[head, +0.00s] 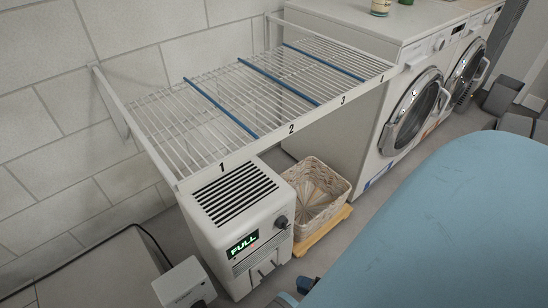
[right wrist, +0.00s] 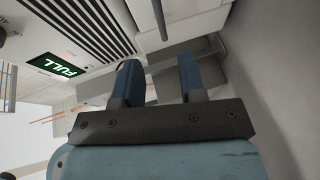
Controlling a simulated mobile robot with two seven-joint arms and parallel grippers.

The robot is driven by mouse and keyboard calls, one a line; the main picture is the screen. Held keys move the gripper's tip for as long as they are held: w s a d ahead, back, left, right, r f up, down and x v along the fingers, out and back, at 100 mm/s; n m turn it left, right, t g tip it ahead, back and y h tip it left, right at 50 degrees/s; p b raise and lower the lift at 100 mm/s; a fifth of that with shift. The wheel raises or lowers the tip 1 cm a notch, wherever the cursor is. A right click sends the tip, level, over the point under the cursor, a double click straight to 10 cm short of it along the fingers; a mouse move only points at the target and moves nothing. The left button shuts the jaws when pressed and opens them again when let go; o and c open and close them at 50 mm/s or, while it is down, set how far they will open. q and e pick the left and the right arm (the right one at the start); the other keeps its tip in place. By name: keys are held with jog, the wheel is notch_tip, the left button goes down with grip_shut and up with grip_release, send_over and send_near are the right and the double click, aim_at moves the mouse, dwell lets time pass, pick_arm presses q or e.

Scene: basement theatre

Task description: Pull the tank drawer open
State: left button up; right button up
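The white dehumidifier (head: 210,222) stands on the floor below the wire shelf. Its green display (head: 243,244) reads FULL, and the display also shows at the upper left of the right wrist view (right wrist: 54,65). The tank drawer (head: 262,274) is low on the front, with dark recesses, and appears shut. My right gripper (head: 302,290) shows only partly, at the bottom edge just right of the drawer front. In the right wrist view its two blue fingers (right wrist: 159,82) are apart, with nothing seen held between them. My left gripper is not in view.
A wire shelf (head: 270,85) numbered 1 to 4 overhangs the dehumidifier. A wicker basket (head: 318,190) stands right of it on a wooden base. White washers (head: 340,120) stand behind. My large light-blue part (head: 440,225) covers the lower right. A small white box (head: 182,284) is at lower left.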

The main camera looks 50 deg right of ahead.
pick_arm(q)
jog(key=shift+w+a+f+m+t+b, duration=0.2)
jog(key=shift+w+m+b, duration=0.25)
jog(key=shift+b, duration=0.35)
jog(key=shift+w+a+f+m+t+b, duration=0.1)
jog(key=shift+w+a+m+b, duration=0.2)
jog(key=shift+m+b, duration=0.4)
pick_arm(e)
jog(key=x, duration=1.1)
jog(key=shift+w, duration=0.15)
jog(key=shift+f, duration=0.1)
grip_shut()
